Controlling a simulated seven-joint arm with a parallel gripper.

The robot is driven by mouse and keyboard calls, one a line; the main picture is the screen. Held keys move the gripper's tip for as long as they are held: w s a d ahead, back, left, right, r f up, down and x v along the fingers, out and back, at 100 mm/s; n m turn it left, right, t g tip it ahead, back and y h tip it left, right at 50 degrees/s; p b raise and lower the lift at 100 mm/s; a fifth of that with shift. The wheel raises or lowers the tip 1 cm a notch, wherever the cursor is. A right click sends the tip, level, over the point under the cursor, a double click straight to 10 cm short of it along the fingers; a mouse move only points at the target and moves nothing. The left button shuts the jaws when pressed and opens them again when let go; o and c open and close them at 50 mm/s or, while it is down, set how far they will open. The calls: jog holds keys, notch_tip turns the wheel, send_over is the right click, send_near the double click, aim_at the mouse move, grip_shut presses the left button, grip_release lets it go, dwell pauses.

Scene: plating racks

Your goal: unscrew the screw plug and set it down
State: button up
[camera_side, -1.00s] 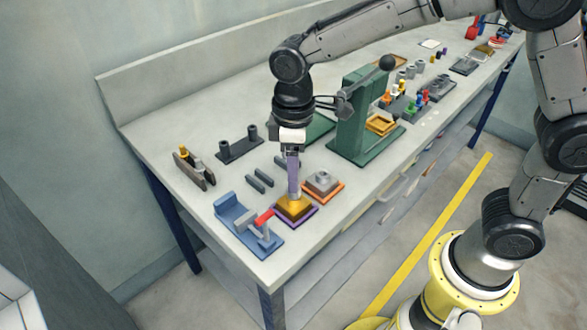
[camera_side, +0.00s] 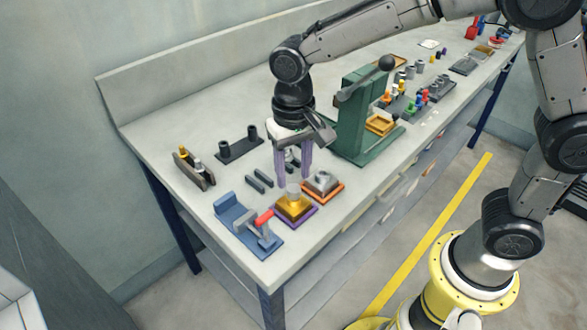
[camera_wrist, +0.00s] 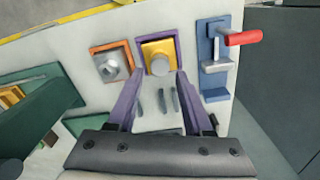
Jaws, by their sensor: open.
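A light grey round screw plug (camera_side: 293,190) stands upright on a gold block (camera_side: 293,206) with a purple base plate, near the table's front edge. In the wrist view the plug (camera_wrist: 160,66) shows as a grey disc on the gold block (camera_wrist: 153,48). My gripper (camera_side: 293,181) points down with its purple fingers spread and empty. Its tips are just above the plug, one to each side of it. In the wrist view my gripper (camera_wrist: 157,79) also shows open, with the plug near the gap between the tips. I cannot tell how far the plug is threaded in.
A grey block with a round top (camera_side: 323,181) on an orange plate stands close to the right. A blue fixture with a red handle (camera_side: 264,217) stands at the left. Grey bars (camera_side: 258,182) lie behind. A green press (camera_side: 352,125) stands further right.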

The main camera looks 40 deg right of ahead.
aim_at(294, 188)
jog(key=m, duration=1.3)
jog(key=shift+f, duration=1.75)
